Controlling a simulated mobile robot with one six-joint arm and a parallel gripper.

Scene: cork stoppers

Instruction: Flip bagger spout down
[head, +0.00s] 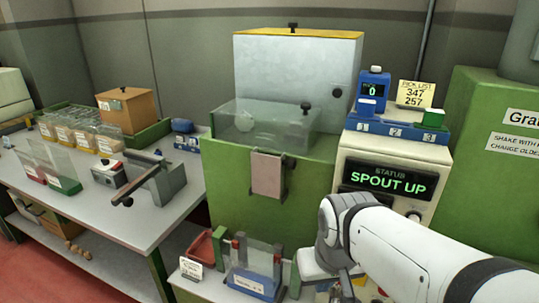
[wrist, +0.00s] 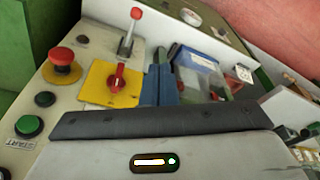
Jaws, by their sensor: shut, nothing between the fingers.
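The bagger is a green machine (head: 225,205) with a clear hopper (head: 245,122) in the head view. A pinkish-brown flap (head: 268,178), which looks like the spout, stands upright on its front, with a dark knob (head: 290,162) beside it. The status display (head: 387,180) reads "SPOUT UP". My gripper is hidden or unclear in the head view, below my white arm at the lower right. In the wrist view my gripper (wrist: 159,62) is shut and empty, over a control panel. The flap is not identifiable in the wrist view.
The wrist view shows a red mushroom button (wrist: 62,57), a yellow plate with a red rotary switch (wrist: 117,78), a red-knobbed lever (wrist: 136,14) and a green button (wrist: 29,125). A clear blue-labelled bin (head: 252,282) stands below the flap. A grey bench (head: 125,215) lies left.

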